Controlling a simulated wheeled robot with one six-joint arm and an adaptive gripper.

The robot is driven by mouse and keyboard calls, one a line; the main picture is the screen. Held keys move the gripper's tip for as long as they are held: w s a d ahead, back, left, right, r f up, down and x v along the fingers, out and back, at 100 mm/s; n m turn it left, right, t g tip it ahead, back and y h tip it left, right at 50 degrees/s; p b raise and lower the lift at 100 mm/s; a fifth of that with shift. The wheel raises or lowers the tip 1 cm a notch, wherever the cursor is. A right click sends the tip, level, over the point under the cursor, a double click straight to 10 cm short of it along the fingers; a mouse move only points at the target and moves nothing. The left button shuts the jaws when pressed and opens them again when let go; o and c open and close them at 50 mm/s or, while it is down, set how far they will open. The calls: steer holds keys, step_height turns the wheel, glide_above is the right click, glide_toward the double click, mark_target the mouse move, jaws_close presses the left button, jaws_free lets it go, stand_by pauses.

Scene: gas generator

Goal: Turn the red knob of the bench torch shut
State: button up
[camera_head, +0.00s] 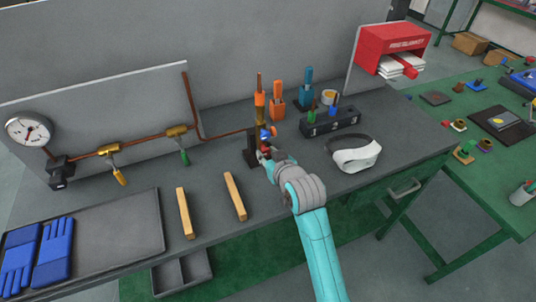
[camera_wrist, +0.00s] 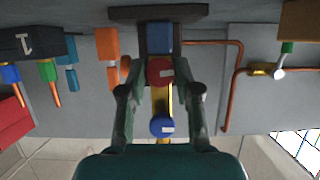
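The bench torch (camera_head: 260,107) stands upright at the back of the grey bench, its stem rising from a dark holder (camera_head: 251,150). In the wrist view its red knob (camera_wrist: 160,71) faces me, with a blue knob (camera_wrist: 162,127) on the same yellow brass body (camera_wrist: 161,101). The blue knob (camera_head: 267,132) also shows in the head view; the red one is largely hidden by my gripper there. My gripper (camera_wrist: 160,80) is open, its two fingers on either side of the red knob with a visible gap to each. In the head view my gripper (camera_head: 266,155) is at the torch's front.
Orange (camera_head: 278,101) and blue (camera_head: 306,90) holders and a dark tool block (camera_head: 330,121) stand right of the torch. A white visor (camera_head: 354,155) lies nearer. Copper piping (camera_head: 222,135) with valves runs left. Two wooden bars (camera_head: 235,196) lie in front.

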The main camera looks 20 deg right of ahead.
jaws_close()
steer(key=m+y, duration=0.2)
steer(key=m, duration=0.1)
steer(key=shift+d, duration=0.2)
steer(key=m+y, duration=0.2)
steer(key=m, duration=0.1)
steer(key=shift+f+t, duration=0.1)
steer(key=shift+t, duration=0.3)
steer(key=m+t+y, duration=0.1)
steer(key=m+y, duration=0.1)
steer(key=m, duration=0.2)
steer(key=shift+d+f+m, duration=0.1)
steer(key=shift+f+m, duration=0.05)
steer(key=shift+m, duration=0.15)
steer(key=shift+f+m+t+y, duration=0.15)
steer(key=shift+m+t, duration=0.25)
steer(key=shift+m, duration=0.65)
steer(key=shift+r+m+t+y, duration=0.1)
steer(key=shift+m+t+y, duration=0.25)
steer(key=shift+m, duration=0.7)
